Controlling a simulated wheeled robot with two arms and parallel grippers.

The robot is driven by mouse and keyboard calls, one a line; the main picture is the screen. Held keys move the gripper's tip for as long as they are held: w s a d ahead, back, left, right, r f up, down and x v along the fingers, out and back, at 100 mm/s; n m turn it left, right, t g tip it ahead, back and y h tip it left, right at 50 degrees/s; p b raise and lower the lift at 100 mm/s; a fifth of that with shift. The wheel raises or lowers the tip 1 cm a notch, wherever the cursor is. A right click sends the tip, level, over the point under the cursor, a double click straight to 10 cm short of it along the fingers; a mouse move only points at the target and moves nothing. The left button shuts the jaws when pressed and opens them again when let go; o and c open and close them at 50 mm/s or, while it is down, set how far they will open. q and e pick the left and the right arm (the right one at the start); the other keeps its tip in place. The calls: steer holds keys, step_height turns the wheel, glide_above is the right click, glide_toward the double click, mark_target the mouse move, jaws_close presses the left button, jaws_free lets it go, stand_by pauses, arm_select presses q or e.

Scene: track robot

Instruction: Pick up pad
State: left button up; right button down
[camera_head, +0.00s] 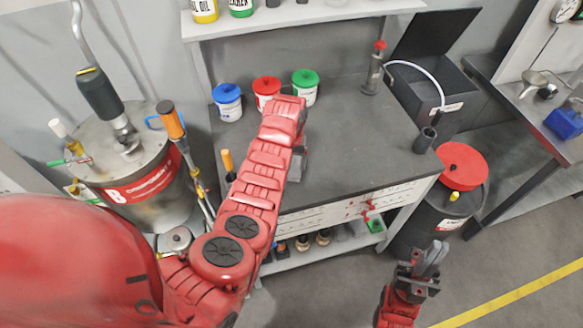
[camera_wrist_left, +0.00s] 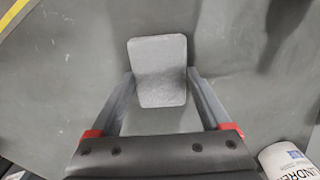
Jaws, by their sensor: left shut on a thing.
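The pad (camera_wrist_left: 158,70) is a light grey rounded block in the left wrist view. It sits between the two fingertips of my left gripper (camera_wrist_left: 160,75), which is shut on it. Grey workbench top shows around the pad; I cannot tell whether the pad touches it. In the head view my left arm reaches over the workbench (camera_head: 350,135), and its links hide most of the left gripper and the pad. My right gripper (camera_head: 430,258) is at the lower right of the head view, in front of the bench and away from the pad. Its finger gap is unclear.
White tubs with blue (camera_head: 228,102), red (camera_head: 266,92) and green (camera_head: 305,88) lids stand at the bench's back left. A shelf (camera_head: 310,17) is above. A dark open box (camera_head: 430,95) and a red-lidded barrel (camera_head: 440,205) are to the right.

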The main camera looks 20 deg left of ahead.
mark_target(291, 168)
arm_select(q)
steer(key=shift+c, duration=0.7)
steer(key=shift+r, duration=0.2)
steer(key=shift+r+b, duration=0.5)
steer(key=shift+b, duration=0.2)
steer(key=shift+w+r+b, duration=0.1)
steer(key=shift+r+b, duration=0.45)
steer(key=shift+b, duration=0.05)
steer(key=shift+s+d+r+p, duration=0.15)
steer(key=shift+s+r+p, duration=0.45)
steer(key=shift+r, duration=0.1)
steer(key=s+p, duration=0.3)
steer(key=s+d+r+p, duration=0.1)
steer(key=shift+s+d, duration=0.1)
steer(key=shift+s, duration=0.2)
steer(key=s+d+p, duration=0.3)
steer(key=s+p, duration=0.1)
steer(key=s, duration=0.6)
